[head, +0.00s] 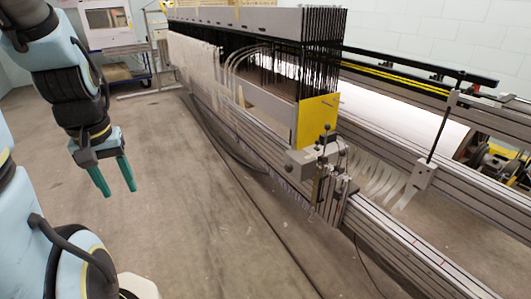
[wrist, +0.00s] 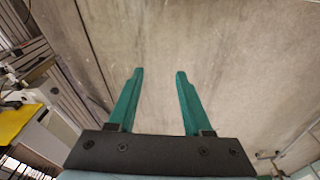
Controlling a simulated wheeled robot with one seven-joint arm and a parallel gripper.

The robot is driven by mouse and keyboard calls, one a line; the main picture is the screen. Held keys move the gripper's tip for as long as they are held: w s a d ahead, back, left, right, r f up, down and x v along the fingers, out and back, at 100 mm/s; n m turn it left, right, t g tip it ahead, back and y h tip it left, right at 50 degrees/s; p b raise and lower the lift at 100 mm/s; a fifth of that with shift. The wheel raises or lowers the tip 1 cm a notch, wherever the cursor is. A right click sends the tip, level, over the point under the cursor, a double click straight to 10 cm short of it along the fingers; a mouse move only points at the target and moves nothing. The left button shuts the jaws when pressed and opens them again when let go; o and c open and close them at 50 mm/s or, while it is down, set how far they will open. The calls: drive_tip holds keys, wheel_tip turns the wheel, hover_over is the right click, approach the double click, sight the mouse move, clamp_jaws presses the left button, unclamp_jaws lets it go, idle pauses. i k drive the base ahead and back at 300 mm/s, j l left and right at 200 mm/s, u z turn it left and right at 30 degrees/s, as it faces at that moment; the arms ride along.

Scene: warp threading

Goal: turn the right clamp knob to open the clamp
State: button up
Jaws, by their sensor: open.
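My gripper (head: 119,190) hangs over bare floor at the left of the head view. Its two green fingers are apart with nothing between them, also in the wrist view (wrist: 160,73). A grey metal clamp-like assembly (head: 302,164) with small dark fittings sits on the front rail below the yellow end plate (head: 317,118). It is well to the right of my gripper and apart from it. A second pale block (head: 423,175) with a slanted dark rod is on the rear rail, farther right. I cannot tell which fitting is the right clamp knob.
A long loom frame (head: 255,17) with dark heddles runs across the middle. Its front rail (head: 400,250) extends to the lower right. Pale warp strips (head: 375,178) hang between the rails. A dark cable lies on the floor; the floor (head: 190,220) around my gripper is clear.

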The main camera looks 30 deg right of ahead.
sight(289, 168)
drive_tip(key=i+z, duration=0.1)
drive_tip(key=i, duration=0.45)
drive_tip(key=i+j+z, duration=0.1)
drive_tip(key=i, duration=0.5)
drive_tip(key=i+j+z, duration=0.1)
drive_tip(key=i, duration=0.45)
